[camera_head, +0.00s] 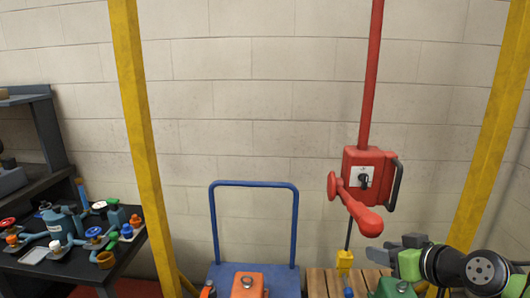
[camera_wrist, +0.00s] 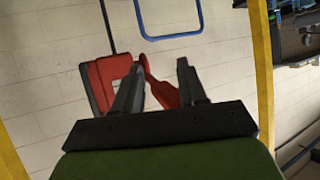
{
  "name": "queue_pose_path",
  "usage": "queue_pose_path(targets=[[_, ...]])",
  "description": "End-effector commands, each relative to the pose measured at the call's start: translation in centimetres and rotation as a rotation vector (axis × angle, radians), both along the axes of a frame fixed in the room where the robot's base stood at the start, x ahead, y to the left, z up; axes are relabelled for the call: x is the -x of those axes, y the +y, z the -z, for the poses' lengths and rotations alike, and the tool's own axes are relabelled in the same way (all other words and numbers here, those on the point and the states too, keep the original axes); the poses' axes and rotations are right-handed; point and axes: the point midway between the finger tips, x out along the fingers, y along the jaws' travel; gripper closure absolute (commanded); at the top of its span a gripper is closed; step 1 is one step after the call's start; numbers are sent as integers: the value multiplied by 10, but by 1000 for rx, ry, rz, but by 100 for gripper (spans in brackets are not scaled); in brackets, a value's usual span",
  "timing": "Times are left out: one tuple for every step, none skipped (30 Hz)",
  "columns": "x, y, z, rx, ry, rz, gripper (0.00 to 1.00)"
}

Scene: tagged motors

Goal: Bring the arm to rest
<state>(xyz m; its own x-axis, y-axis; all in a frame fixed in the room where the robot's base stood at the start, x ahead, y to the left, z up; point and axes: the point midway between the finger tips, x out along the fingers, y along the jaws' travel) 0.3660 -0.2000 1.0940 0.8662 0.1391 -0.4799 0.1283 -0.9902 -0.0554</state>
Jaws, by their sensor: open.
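My gripper (camera_head: 386,252) is at the lower right of the head view, pointing left. It is open, and nothing shows between its fingers. In the wrist view my gripper (camera_wrist: 158,85) has its two dark fingers apart. A red hoist control box (camera_head: 369,178) with a grey switch and a dark handle hangs on a red pole above and left of my wrist. The red box (camera_wrist: 108,82) also shows in the wrist view behind the left finger, partly hidden. I cannot tell the gap between the box and the fingers.
A blue cart (camera_head: 254,184) carrying an orange motor (camera_head: 247,284) stands at bottom centre. A wooden pallet (camera_head: 318,283) is beside it, with a green thing (camera_head: 393,288) near my gripper. Yellow posts (camera_head: 140,140) frame the area. A dark bench (camera_head: 80,268) with valves is at left.

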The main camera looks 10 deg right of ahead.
Motion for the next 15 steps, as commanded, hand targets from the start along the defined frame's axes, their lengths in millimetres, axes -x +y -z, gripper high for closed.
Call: queue_pose_path(targets=[[-4, 28, -7, 15, 58, -29, 59], [-4, 44, -7, 23, 99, -41, 59], [-2, 66, -8, 36, 157, -54, 59], [2, 83, -9, 46, 201, -60, 59], [8, 101, -11, 58, 245, -65, 59], [18, 123, -13, 76, 302, -65, 59], [28, 138, -16, 88, 339, -60, 59], [39, 151, -18, 100, 374, -54, 59], [55, 166, -21, 113, 414, -41, 59], [69, 176, -24, 121, 440, -29, 59], [83, 184, -27, 128, 463, -16, 59], [102, 193, -30, 131, 489, 4, 59], [115, 197, -32, 131, 505, 18, 59], [128, 200, -33, 129, 518, 33, 59], [144, 202, -34, 123, 534, 50, 59]])
